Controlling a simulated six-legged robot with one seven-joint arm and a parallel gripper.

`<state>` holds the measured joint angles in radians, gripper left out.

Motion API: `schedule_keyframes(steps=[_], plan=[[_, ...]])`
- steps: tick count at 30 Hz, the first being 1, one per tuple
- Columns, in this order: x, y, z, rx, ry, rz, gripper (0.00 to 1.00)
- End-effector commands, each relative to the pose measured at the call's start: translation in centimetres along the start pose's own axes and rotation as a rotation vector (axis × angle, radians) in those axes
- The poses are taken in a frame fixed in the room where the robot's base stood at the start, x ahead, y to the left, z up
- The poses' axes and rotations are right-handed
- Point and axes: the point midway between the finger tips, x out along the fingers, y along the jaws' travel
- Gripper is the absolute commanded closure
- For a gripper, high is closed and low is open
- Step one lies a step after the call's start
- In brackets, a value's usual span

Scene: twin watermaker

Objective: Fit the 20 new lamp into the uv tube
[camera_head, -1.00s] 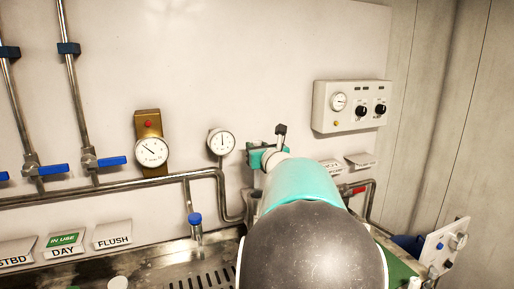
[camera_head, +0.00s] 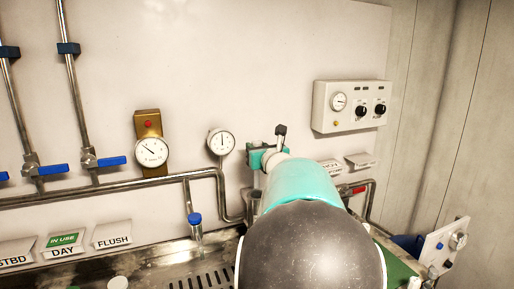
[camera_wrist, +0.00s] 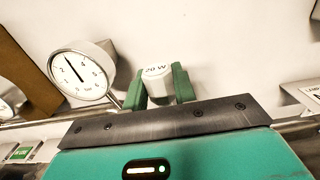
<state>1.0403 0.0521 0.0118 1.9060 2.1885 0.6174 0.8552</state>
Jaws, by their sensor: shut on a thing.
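My gripper (camera_wrist: 160,87) shows in the wrist view with its two green fingers shut on the white lamp end marked "20 W" (camera_wrist: 157,72). The lamp's cap sits between the fingers; the rest of it is hidden. In the head view my arm covers most of the gripper, and only a teal part of it shows beside a dark upright piece near the wall. I cannot make out the uv tube in either view, so I cannot tell how the lamp stands to it.
A round gauge (camera_head: 221,142) is on the wall left of my gripper, and it also shows in the wrist view (camera_wrist: 80,73). A brass-backed gauge (camera_head: 152,151) is further left. A control box (camera_head: 352,106) is at right. Pipes (camera_head: 120,187) run along the wall above the drain tray (camera_head: 150,262).

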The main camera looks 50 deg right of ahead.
Motion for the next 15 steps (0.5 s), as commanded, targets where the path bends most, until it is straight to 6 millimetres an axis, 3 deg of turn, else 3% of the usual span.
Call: schedule_keyframes(steps=[15], plan=[[0.0,0.1,-1.2,0.001,0.0,0.002,0.9]])
